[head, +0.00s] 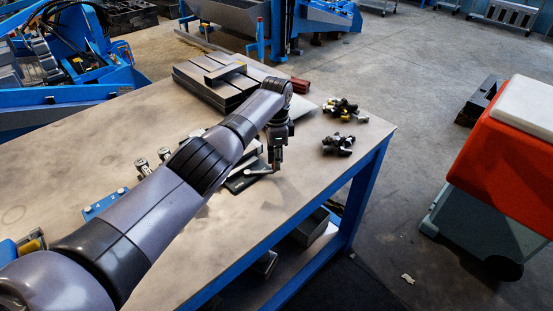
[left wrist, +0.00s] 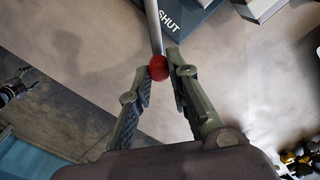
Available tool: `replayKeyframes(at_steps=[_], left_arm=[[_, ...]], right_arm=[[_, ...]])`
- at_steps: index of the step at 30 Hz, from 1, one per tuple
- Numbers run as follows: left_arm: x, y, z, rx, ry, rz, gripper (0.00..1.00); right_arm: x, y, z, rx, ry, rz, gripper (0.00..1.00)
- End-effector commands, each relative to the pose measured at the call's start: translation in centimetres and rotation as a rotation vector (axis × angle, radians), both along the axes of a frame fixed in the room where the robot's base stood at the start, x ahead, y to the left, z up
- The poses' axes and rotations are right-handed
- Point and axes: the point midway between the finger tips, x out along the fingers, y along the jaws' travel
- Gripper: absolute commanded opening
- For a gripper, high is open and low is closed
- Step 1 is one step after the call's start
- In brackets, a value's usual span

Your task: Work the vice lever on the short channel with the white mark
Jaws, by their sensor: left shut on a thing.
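My left gripper (head: 276,165) points down at the table near its front right edge. In the left wrist view its fingertips (left wrist: 160,76) are shut on the red knob (left wrist: 158,67) of the vice lever (left wrist: 153,28). In the head view the lever (head: 259,172) lies across a dark green base (head: 238,184). The word SHUT shows on a dark plate (left wrist: 180,20) beside the lever. Pale metal pieces behind the base are partly hidden by my left arm; I cannot tell a white mark on them. My right gripper is not in view.
Steel plates (head: 200,92) are stacked at the back of the table. Two piles of dark clamps, one (head: 345,110) behind the other (head: 338,145), lie right of the gripper. A blue plate (head: 103,206) lies left. The near tabletop (head: 210,245) is clear.

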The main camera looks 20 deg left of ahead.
Motion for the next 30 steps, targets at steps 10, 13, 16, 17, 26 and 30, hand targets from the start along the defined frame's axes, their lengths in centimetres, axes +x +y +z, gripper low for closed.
replayKeyframes(at_steps=[10, 13, 16, 17, 26, 30], left_arm=[[0.1, 0.1, 0.1, 0.002, -0.005, 0.001, 0.35], [0.1, 0.1, 0.1, 0.002, -0.004, 0.001, 0.38], [0.1, 0.1, 0.1, 0.001, -0.003, 0.000, 0.38], [0.1, 0.1, 0.1, 0.001, -0.003, 0.000, 0.38], [0.2, 0.1, 2.3, 0.001, -0.006, 0.000, 0.38], [0.2, 0.1, 5.3, 0.000, -0.008, -0.001, 0.38]], right_arm=[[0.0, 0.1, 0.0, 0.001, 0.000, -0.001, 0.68], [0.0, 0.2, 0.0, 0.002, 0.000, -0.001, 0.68], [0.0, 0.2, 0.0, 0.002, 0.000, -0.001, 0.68], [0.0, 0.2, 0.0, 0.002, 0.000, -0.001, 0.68], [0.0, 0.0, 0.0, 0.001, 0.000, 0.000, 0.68], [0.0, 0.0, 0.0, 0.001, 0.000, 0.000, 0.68]])
